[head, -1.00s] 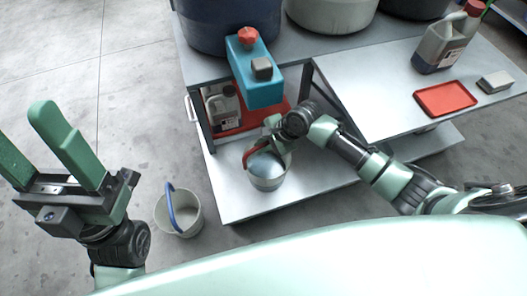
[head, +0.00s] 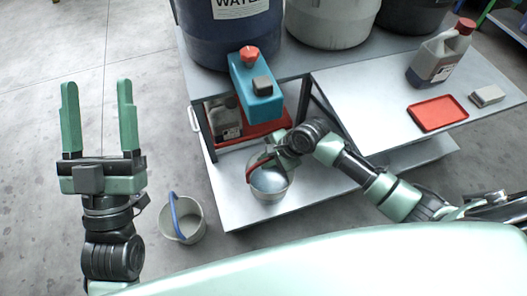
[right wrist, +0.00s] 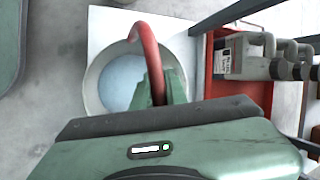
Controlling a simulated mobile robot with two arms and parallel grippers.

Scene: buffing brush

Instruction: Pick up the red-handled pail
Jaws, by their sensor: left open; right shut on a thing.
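The red-handled pail (head: 270,184) stands on the lower shelf of the cart in the head view, a light pail with pale blue contents. My right gripper (head: 268,156) is at its raised red handle and shut on it. In the right wrist view the red handle (right wrist: 147,52) runs between the green fingers (right wrist: 156,88), with the pail's rim (right wrist: 93,92) below. I cannot tell whether the pail touches the shelf. My left gripper (head: 98,115) is open and empty over the floor at the left. A blue-handled pail (head: 184,225) stands on the floor.
The cart's lower shelf (head: 236,205) has free room around the pail. A jug (head: 224,118) sits in a red tray under the top. A teal container (head: 257,95), a blue barrel (head: 232,35), a red tray (head: 437,113) and a grey jug (head: 440,58) are on top.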

